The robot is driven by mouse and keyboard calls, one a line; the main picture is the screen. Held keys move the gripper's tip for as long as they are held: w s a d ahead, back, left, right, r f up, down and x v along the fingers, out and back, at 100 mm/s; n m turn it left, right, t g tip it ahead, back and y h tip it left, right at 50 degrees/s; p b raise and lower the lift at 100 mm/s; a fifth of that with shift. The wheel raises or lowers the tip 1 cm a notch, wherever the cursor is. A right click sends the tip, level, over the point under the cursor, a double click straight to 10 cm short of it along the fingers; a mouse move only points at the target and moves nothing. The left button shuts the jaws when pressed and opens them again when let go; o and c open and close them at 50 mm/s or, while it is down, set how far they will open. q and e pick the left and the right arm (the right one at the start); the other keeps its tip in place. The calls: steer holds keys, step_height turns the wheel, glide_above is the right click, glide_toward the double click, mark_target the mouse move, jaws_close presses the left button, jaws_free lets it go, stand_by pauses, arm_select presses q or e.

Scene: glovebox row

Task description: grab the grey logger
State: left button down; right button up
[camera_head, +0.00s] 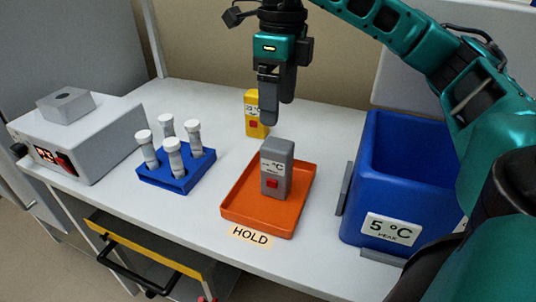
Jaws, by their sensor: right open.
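The grey logger (275,169) stands upright in the orange tray (242,210), with a °C label and a red button on its front. My right gripper (276,112) hangs fingers-down above and slightly behind the grey logger, apart from it and empty. Its fingers look close together from this angle, but it is open. A yellow logger (251,114) stands on the bench behind the tray, partly hidden by my right gripper. My left gripper is not in view.
A blue rack (176,182) with several white-capped tubes stands left of the tray. A grey device with a red display (83,136) is at the far left. A blue bin (376,188) labelled 5 °C stands at the right. A HOLD label (250,236) lies in front of the tray.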

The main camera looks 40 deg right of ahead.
mark_target(277, 143)
steer(key=f, duration=0.2)
steer(key=f+b, duration=0.1)
steer(key=f, duration=0.1)
steer(key=d+f, duration=0.1)
steer(key=f, duration=0.1)
steer(key=shift+w+f+b, duration=0.1)
steer(key=shift+w+b, duration=0.15)
steer(key=shift+b, duration=0.15)
steer(key=shift+w+a+f, duration=0.1)
steer(key=shift+a+f, duration=0.05)
steer(key=shift+f, duration=2.95)
steer(key=c, duration=1.1)
steer(key=shift+r, duration=0.1)
steer(key=shift+r, duration=0.1)
